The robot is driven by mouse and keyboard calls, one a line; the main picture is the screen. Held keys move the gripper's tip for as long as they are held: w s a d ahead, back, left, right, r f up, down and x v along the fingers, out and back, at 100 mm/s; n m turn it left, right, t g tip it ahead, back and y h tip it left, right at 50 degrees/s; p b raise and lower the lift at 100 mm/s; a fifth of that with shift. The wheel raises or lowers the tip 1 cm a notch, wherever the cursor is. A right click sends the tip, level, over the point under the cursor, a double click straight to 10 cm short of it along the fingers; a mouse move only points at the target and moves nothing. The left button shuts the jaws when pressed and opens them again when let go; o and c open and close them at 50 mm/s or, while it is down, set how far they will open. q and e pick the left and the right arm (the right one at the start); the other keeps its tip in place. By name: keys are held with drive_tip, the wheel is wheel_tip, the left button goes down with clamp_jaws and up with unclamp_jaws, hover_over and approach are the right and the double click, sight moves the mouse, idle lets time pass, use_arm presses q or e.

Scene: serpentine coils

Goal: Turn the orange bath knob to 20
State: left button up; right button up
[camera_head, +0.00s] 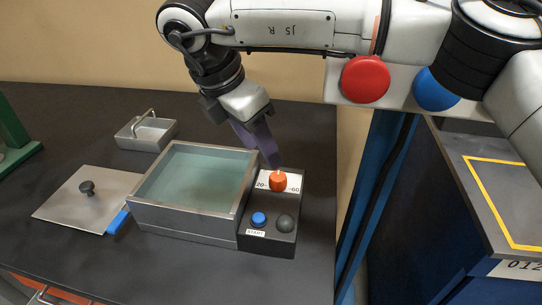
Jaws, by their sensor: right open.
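The orange bath knob (278,181) sits on the dark control panel at the right of the water bath (197,221). A white label marked 20 on the left and 60 on the right lies around it, and a light pointer mark shows at the knob's top. My right gripper (272,160) comes down from above with its purple fingers just behind and above the knob. It is open, but whether its fingers touch the knob cannot be told. My left gripper is not in view.
A blue button (259,219) with a START label and a dark round knob (285,222) sit below on the panel. A lid (65,207) lies left of the bath. A small metal tray with a handle (128,138) stands behind. A blue post rises at the right.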

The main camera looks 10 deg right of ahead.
sight(278, 176)
drive_tip(key=p+x, duration=0.1)
drive_tip(key=x, duration=0.7)
drive_tip(key=shift+d+f, duration=0.3)
drive_tip(key=shift+d, duration=0.05)
drive_tip(key=shift+w+d+f+p, duration=0.2)
drive_tip(key=shift+f+p, duration=0.1)
drive_tip(key=shift+f, duration=0.25)
